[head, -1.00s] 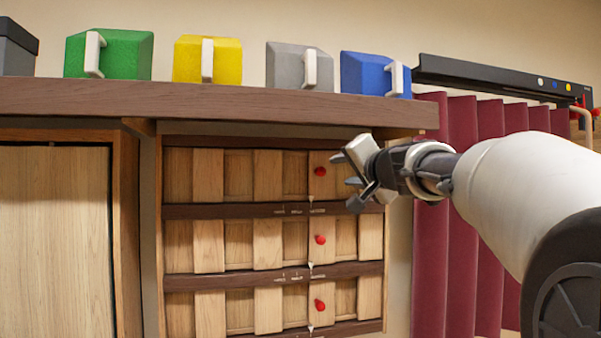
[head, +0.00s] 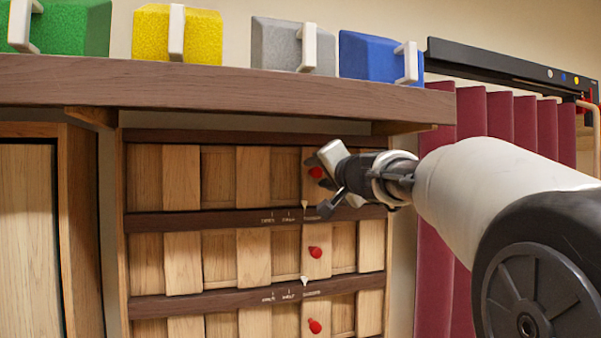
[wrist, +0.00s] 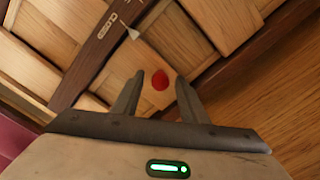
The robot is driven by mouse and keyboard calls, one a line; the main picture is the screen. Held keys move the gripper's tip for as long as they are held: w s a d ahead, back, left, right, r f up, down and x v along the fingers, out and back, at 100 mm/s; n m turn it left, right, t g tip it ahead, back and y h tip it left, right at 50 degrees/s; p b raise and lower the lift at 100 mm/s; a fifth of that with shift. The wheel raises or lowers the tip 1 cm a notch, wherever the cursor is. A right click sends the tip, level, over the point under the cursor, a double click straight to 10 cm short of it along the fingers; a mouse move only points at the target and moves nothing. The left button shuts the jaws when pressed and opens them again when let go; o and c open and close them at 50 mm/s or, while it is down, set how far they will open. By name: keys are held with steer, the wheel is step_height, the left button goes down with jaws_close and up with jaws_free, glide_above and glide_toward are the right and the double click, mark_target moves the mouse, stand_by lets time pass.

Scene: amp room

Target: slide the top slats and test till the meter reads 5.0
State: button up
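The top row of wooden slats (head: 253,177) runs under the shelf, with a red knob (head: 316,172) on one slat near its right end. A white pointer and a marked scale (head: 280,218) sit on the dark rail below it. My gripper (head: 322,183) is open beside the red knob in the head view. In the wrist view the red knob (wrist: 160,80) lies between and just beyond the tips of my open gripper (wrist: 158,88); I see no contact. No meter reading is visible.
Two more slat rows with red knobs (head: 315,252) lie below. The shelf (head: 230,92) juts out above, bearing green, yellow, grey and blue blocks with white handles. A red curtain (head: 470,130) hangs at right. A wooden door (head: 28,240) is at left.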

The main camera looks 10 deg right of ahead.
steer(key=shift+s, duration=0.1)
jaws_close()
steer(key=a, duration=0.2)
steer(key=s+a+b, duration=0.1)
steer(key=a, duration=0.2)
steer(key=shift+s+a, duration=0.1)
steer(key=shift+a, duration=0.25)
jaws_free()
